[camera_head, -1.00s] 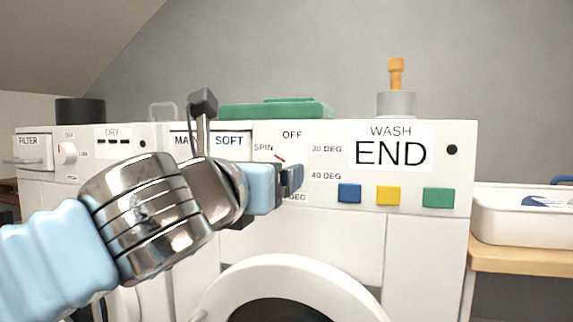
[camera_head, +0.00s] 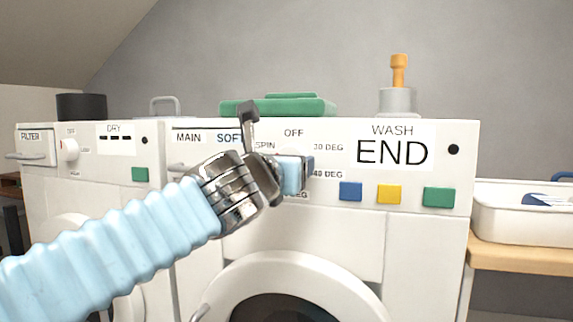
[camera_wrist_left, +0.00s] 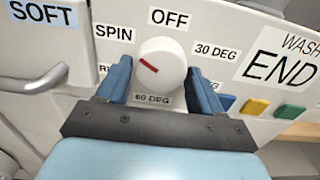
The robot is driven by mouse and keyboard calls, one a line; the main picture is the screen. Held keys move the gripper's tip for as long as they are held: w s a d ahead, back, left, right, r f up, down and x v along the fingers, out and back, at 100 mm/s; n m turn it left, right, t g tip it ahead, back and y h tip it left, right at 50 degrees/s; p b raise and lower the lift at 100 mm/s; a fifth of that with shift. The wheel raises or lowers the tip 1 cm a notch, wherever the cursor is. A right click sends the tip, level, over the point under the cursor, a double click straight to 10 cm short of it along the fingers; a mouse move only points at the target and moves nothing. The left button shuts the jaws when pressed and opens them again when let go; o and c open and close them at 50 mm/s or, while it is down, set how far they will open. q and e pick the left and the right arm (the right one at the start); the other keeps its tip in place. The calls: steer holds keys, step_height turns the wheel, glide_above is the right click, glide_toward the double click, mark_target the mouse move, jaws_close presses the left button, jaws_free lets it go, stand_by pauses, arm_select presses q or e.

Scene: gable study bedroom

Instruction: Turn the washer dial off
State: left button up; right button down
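The washer dial (camera_wrist_left: 162,68) is a round white knob with a red mark, on the white washer's front panel. In the left wrist view its mark points up and left, toward the SPIN side, away from the OFF label (camera_wrist_left: 170,18) above it. My left gripper (camera_wrist_left: 161,76) is open, with one blue finger on each side of the dial. I cannot tell whether the fingers touch it. In the head view my left gripper (camera_head: 301,174) covers most of the dial. My right gripper is not in view.
Right of the dial are the END display (camera_head: 391,152) and blue, yellow and green buttons (camera_head: 388,195). The dryer (camera_head: 120,165) stands to the left.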

arm_select(q)
steer(key=c, duration=0.6)
